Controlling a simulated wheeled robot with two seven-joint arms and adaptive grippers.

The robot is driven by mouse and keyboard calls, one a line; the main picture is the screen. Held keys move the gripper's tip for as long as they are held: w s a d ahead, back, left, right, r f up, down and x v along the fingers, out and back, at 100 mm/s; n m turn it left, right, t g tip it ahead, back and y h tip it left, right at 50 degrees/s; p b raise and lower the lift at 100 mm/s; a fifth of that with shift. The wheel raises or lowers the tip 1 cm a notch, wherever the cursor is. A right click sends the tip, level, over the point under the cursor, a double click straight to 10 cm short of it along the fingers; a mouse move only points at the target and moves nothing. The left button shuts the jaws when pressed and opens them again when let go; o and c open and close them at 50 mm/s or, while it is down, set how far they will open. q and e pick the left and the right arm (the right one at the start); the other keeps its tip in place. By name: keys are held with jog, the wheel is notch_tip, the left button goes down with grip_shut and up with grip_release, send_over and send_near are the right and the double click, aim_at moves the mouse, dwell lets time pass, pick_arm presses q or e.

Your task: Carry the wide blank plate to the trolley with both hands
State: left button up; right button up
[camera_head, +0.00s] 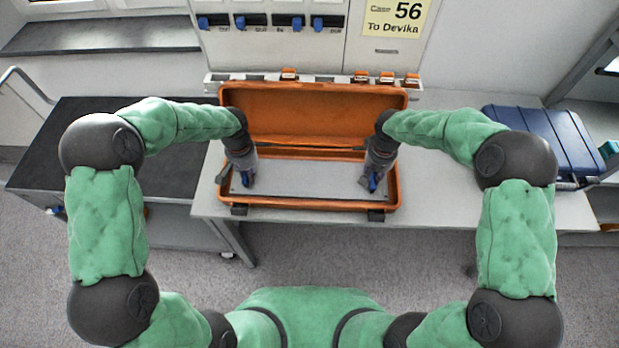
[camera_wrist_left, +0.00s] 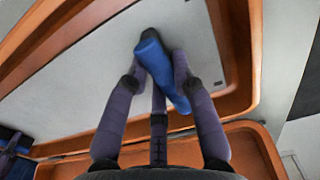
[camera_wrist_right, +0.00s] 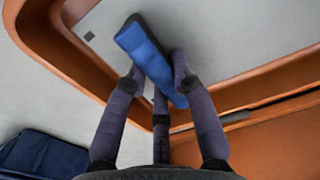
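The wide blank plate (camera_head: 305,180) is a flat light grey panel lying inside an open orange case (camera_head: 300,206) on the bench. It carries two blue handles, one toward each end. My left gripper (camera_head: 246,178) is shut on the left handle (camera_wrist_left: 163,70). My right gripper (camera_head: 373,180) is shut on the right handle (camera_wrist_right: 150,55). The plate also shows in the left wrist view (camera_wrist_left: 75,80) and the right wrist view (camera_wrist_right: 225,35). The trolley (camera_head: 60,150), with a dark top and castors, stands at the left.
The case's raised lid (camera_head: 310,115) stands behind my grippers. A dark blue case (camera_head: 545,135) lies on the bench (camera_head: 450,195) at the right. A panel with blue knobs and a yellow "Case 56 To Devika" label (camera_head: 396,17) is behind. The trolley top looks clear where visible.

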pick_arm(q)
grip_shut()
pick_arm(e)
grip_shut()
pick_arm(q)
jog(key=shift+r, duration=0.25)
pick_arm(e)
jog(key=shift+r, duration=0.15)
